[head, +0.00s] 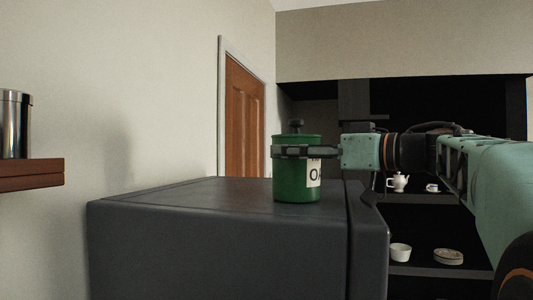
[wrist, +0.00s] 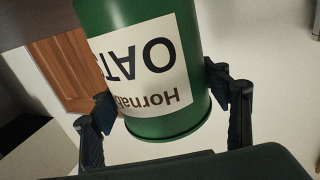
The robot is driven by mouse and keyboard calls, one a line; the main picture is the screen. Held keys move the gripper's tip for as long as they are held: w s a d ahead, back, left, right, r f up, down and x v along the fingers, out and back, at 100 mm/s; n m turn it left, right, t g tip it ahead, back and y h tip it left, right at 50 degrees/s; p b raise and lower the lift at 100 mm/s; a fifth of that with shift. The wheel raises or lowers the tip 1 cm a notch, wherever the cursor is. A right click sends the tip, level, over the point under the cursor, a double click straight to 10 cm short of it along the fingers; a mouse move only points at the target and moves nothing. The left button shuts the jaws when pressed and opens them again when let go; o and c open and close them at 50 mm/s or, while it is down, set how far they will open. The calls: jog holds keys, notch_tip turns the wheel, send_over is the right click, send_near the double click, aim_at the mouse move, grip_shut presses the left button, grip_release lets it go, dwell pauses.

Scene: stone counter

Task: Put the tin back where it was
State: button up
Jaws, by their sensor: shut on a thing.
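The tin (head: 297,184) is a green cylinder with a dark knob on its lid and a white label reading "OA" in part. In the wrist view the tin (wrist: 150,70) shows the label upside down with "OATS" partly visible. My gripper (head: 300,153) comes from the right and is shut around the tin's upper part. In the wrist view its two fingers (wrist: 165,112) press on either side of the tin. The tin is upright at the dark grey cabinet's top, and I cannot tell whether its base touches the surface.
The dark grey cabinet (head: 200,235) has a flat top, clear to the left of the tin. A wooden shelf (head: 32,174) at left holds a metal canister (head: 14,124). Dark shelves behind hold a white teapot (head: 397,182), a white bowl (head: 400,252) and stacked plates (head: 448,257).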

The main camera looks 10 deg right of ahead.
jog(key=o, duration=2.1)
jog(key=shift+f, duration=0.1)
jog(key=shift+d+r, duration=0.1)
jog(key=shift+r, duration=0.1)
jog(key=v, duration=1.2)
jog(key=shift+b, duration=0.3)
